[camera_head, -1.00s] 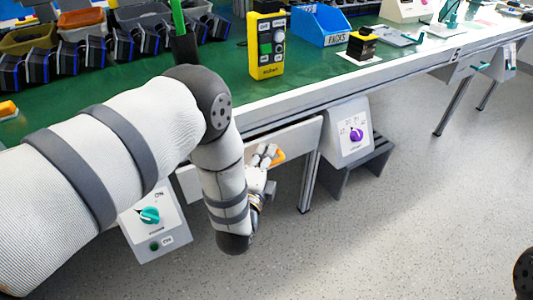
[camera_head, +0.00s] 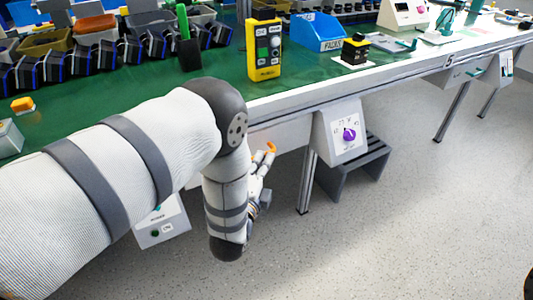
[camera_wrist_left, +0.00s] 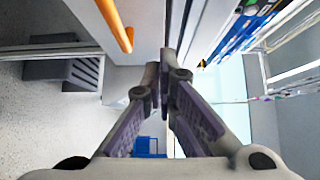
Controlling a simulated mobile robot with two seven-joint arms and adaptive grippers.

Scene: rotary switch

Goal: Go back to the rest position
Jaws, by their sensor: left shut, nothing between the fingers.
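My left gripper (camera_head: 264,166) hangs low in front of the bench's front panel, partly hidden behind my left forearm. In the left wrist view its fingers (camera_wrist_left: 166,66) are together with nothing between them. A white switch box with a purple rotary knob (camera_head: 349,134) is mounted under the bench edge, to the right of the gripper and apart from it. Another white switch box (camera_head: 163,229) with a teal knob is at lower left, its upper part mostly covered by my left arm. My right gripper is not in view.
An orange handle (camera_head: 271,147) is close to the gripper; it also shows in the left wrist view (camera_wrist_left: 116,24). The green bench (camera_head: 305,78) holds a yellow control box (camera_head: 265,50), a blue bin (camera_head: 318,31) and dark bins.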

